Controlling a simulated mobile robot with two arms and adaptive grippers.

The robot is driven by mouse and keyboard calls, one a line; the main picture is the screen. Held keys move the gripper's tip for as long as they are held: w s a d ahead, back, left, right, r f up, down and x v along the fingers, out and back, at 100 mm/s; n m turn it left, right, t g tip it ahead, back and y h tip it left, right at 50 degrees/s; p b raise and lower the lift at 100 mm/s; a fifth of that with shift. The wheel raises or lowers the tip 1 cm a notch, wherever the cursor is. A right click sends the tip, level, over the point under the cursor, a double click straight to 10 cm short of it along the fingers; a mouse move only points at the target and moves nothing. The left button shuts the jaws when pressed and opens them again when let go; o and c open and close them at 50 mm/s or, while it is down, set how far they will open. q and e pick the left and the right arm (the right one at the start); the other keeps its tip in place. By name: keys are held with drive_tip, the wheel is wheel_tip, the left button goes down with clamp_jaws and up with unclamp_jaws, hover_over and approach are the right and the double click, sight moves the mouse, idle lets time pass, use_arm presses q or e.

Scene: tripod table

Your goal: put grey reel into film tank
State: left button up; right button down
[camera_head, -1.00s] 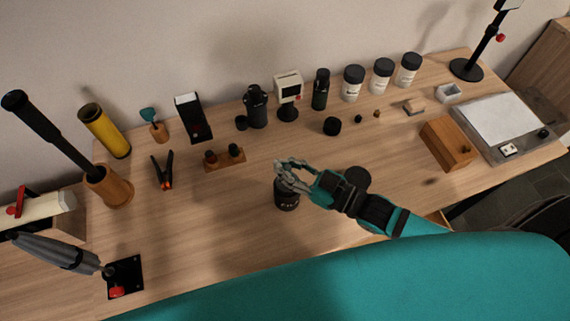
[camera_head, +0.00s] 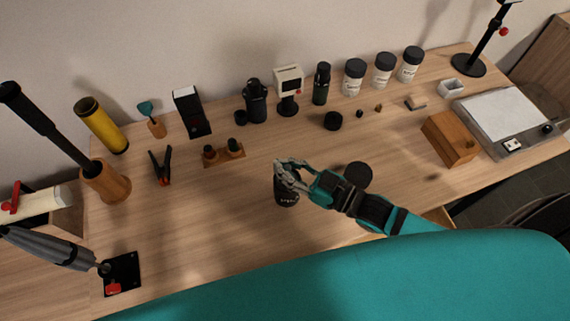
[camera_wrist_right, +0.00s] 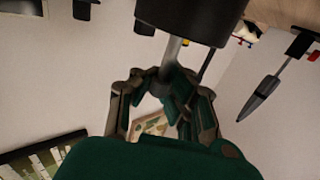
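The black film tank (camera_head: 287,197), with white lettering, stands on the table in the middle of the head view. My right gripper (camera_head: 281,171) is directly above its mouth, partly covering it. In the right wrist view, a black cylinder, which looks like the film tank (camera_wrist_right: 190,18), is at the top. A grey post, apparently the core of the grey reel (camera_wrist_right: 173,54), runs from it to between my fingertips. The fingers look closed around the post. The rest of the reel is hidden, and I cannot tell how deep it sits. My left gripper is not in view.
A black round lid (camera_head: 357,175) lies right of the tank, partly behind my arm. A wooden rack (camera_head: 223,155) stands behind left. Bottles and jars (camera_head: 354,78) line the back; a wooden box (camera_head: 449,139) is at right. The table left of the tank is clear.

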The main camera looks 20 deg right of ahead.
drive_tip(key=shift+f+b, duration=0.35)
drive_tip(key=shift+f, duration=0.25)
drive_tip(key=c, duration=1.4)
unclamp_jaws()
drive_tip(key=v, duration=1.2)
drive_tip(key=shift+s, duration=0.1)
